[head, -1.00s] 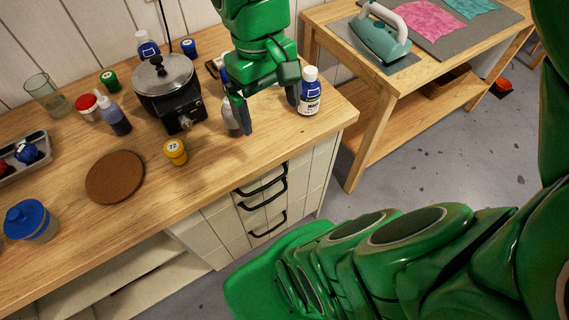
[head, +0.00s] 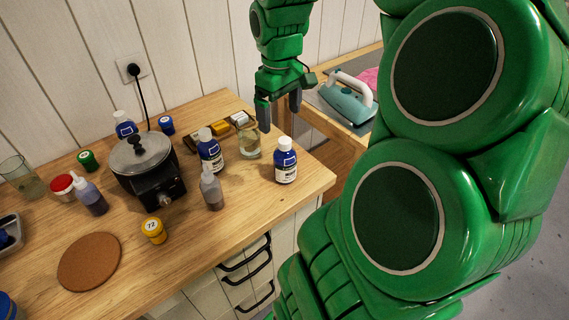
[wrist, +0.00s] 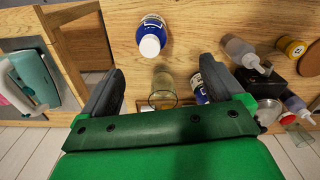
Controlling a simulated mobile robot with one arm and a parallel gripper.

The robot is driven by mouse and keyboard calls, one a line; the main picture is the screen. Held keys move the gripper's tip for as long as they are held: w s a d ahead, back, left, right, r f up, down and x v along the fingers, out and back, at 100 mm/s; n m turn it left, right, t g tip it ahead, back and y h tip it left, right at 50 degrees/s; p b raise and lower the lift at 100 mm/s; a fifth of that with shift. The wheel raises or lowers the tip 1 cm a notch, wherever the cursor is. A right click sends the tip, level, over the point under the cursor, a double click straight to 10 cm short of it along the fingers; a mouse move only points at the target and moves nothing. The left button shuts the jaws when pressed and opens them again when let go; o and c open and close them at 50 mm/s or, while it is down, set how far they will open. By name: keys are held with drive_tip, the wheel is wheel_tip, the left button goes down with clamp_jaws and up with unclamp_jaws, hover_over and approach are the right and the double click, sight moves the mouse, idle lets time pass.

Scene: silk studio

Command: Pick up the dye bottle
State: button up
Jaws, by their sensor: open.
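Several bottles could be the dye bottle. A blue bottle with a white cap and label (head: 286,170) stands upright near the counter's right end; it also shows in the wrist view (wrist: 151,32). A similar blue bottle (head: 210,152) stands left of a glass, and another (head: 124,126) is behind the pot. A squeeze bottle of brown liquid (head: 212,192) and one of purple liquid (head: 90,197) stand further forward. My gripper (head: 280,114) is open and empty, above the back right of the counter. In the wrist view (wrist: 162,68), the nearest blue bottle is beyond its fingertips, apart from them.
A glass (head: 249,144) stands below my gripper, beside small yellow and white blocks (head: 221,129). A black pot with a lid (head: 147,170), a yellow jar (head: 153,230) and a brown round mat (head: 89,262) are left. An iron (head: 348,98) sits on the neighbouring table.

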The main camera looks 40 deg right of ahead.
sight(283, 141)
drive_tip(key=shift+w+d+f, duration=0.1)
drive_tip(key=shift+d, duration=0.3)
drive_tip(key=shift+d+f, duration=0.15)
drive_tip(key=shift+f, duration=0.15)
wheel_tip(283, 141, down, 9)
drive_tip(key=shift+f, duration=0.1)
drive_tip(key=shift+w+d+f, duration=0.1)
drive_tip(key=shift+d+f, duration=0.05)
drive_tip(key=shift+f, duration=1.15)
drive_tip(key=shift+d+f, duration=0.15)
drive_tip(key=shift+f, duration=1.1)
drive_tip(key=c, duration=1.3)
drive_tip(key=shift+r, duration=0.1)
